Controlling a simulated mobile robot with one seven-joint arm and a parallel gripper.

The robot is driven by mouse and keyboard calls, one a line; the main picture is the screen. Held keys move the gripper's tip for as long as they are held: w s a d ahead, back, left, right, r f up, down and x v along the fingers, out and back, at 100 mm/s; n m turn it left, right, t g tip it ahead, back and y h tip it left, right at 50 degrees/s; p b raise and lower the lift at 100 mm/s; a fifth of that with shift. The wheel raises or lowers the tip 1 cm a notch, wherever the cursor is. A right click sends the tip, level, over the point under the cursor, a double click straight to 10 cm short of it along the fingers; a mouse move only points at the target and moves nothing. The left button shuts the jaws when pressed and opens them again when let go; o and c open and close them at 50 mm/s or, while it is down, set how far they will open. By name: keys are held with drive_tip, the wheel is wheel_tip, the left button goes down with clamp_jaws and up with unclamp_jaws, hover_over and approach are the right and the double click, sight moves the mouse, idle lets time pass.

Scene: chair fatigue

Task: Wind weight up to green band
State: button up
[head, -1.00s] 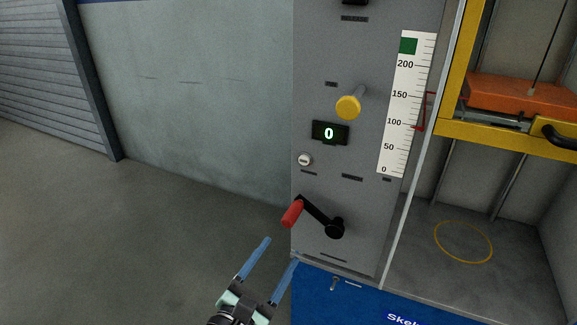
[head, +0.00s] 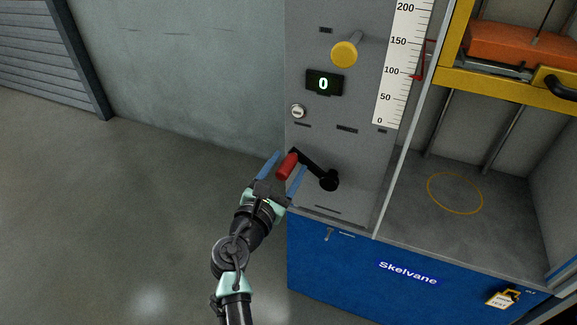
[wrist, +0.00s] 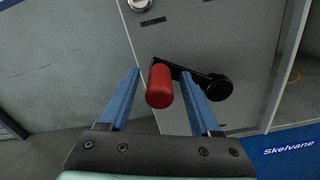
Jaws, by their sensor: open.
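The crank's red handle (head: 287,166) juts out from the grey panel on a black arm, up and left of its black hub (head: 328,180). My gripper (head: 286,168) is open, with its blue fingers on either side of the red handle. In the wrist view the handle (wrist: 160,86) lies between the fingertips, with gaps showing at both sides. The orange weight (head: 505,45) hangs in the yellow frame at the right. A red pointer (head: 418,76) is beside the white scale (head: 402,70), a little below 100. The green band is out of view above.
A yellow knob (head: 345,53), a display (head: 323,83) reading 0 and a small white button (head: 298,111) are above the crank. The floor at left is clear.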

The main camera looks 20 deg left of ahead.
drive_tip(key=shift+w, duration=0.65)
clamp_jaws()
idle(1.0)
